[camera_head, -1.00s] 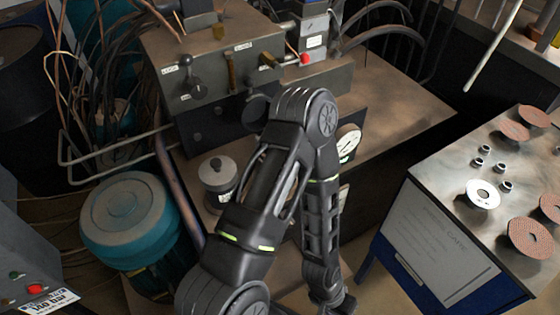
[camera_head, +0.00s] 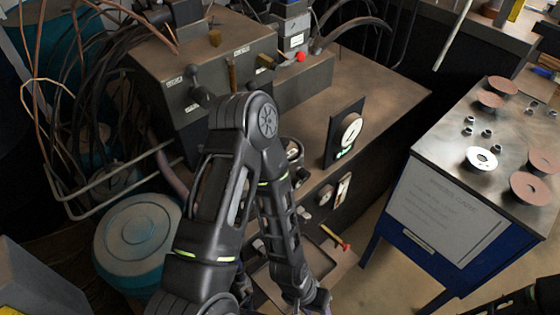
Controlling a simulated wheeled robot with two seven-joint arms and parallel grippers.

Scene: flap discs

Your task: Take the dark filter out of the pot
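Neither a dark filter nor a pot can be picked out for certain. A cylindrical metal-and-dark vessel (camera_head: 293,149), which may be the pot, stands on the brown bench behind my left arm. The arm covers part of it, and I cannot see what is inside. My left arm rises from the bottom, bends at an elbow in the middle and runs down to the bottom edge. Its fingertips do not show. Only a dark piece of what appears to be my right arm shows at the bottom right corner, without its gripper.
A grey control block (camera_head: 205,85) with levers stands on the bench, beside an upright gauge panel (camera_head: 345,140). A teal drum (camera_head: 138,235) is at the left. A blue-framed metal table (camera_head: 455,140) with flap discs (camera_head: 530,188) and small nuts is at the right.

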